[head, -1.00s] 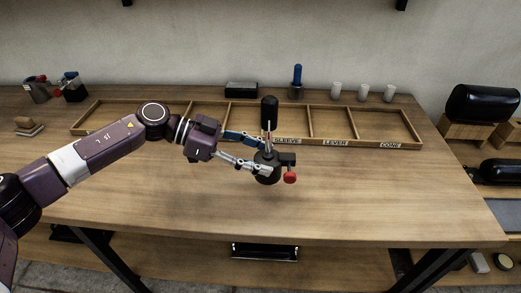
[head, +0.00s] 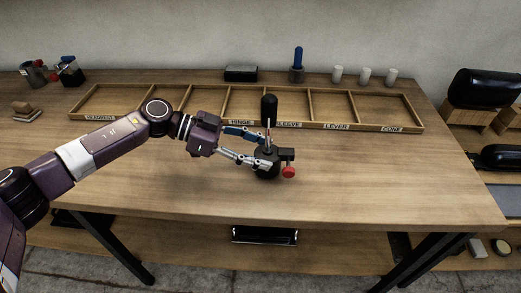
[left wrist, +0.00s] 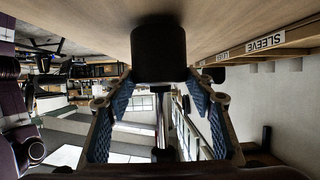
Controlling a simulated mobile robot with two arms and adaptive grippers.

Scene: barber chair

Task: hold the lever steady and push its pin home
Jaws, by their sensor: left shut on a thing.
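The lever (head: 269,106) stands upright on the bench, with a black grip on top and a thin pale shaft below. Its dark round base (head: 266,168) has a black block on its right side and a red knob (head: 289,172), which may be the pin's end. My left gripper (head: 263,156) reaches in from the left and is shut on the lever assembly low down, just above the base. In the left wrist view, a black cylindrical part (left wrist: 160,52) sits at the blue-padded fingertips, with a thin rod between the fingers. The exact contact is hard to see. My right gripper is not in view.
A shallow wooden tray (head: 330,126) with labelled compartments lies behind the lever. A blue-handled tool (head: 298,60) and small white cups (head: 364,75) stand behind it. The bench front (head: 340,195) is clear. Black cylinders lie on a unit at right.

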